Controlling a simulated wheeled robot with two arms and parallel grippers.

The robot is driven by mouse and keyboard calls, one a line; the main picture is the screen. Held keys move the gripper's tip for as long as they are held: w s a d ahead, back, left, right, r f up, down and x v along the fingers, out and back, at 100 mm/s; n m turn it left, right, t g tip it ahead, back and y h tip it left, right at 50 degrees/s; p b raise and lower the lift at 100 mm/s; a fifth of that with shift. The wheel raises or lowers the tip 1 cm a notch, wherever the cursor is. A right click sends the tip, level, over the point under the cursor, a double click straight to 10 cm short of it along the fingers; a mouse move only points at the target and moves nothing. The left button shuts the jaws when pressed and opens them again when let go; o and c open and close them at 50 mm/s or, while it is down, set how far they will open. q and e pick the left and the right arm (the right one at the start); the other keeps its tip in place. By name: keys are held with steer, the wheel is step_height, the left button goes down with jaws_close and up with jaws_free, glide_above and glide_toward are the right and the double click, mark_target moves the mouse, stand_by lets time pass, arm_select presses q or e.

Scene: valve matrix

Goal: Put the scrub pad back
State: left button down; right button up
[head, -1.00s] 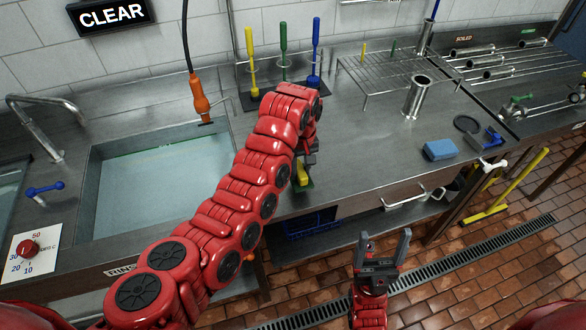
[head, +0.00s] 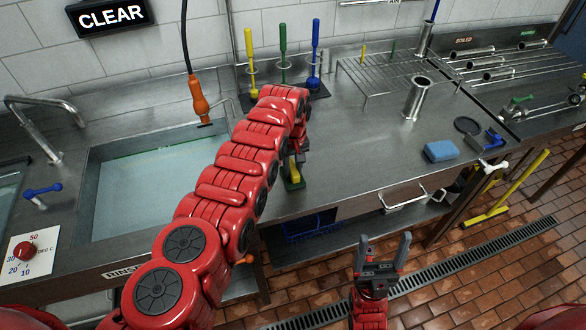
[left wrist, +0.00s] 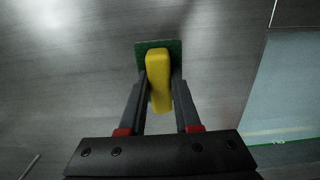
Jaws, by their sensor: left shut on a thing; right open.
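The scrub pad is a green pad (head: 294,184) with a yellow handle (head: 294,171). It also shows in the left wrist view as a green pad (left wrist: 174,46) beneath the yellow handle (left wrist: 158,78). My left gripper (left wrist: 160,90) is shut on the yellow handle, one finger on each side. I cannot tell if the pad touches the counter. My right gripper (head: 383,254) is open and empty, in front of the counter.
Yellow (head: 250,60), green (head: 283,48) and blue (head: 315,52) brushes stand in a rack at the back. A steel cylinder (head: 416,98), a wire rack (head: 400,72) and a blue sponge (head: 441,151) are to the right. The water-filled sink (head: 150,190) is left.

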arm_select(q)
steer(key=shift+f, duration=0.25)
steer(key=c, duration=0.6)
jaws_free()
steer(key=shift+r, duration=0.1)
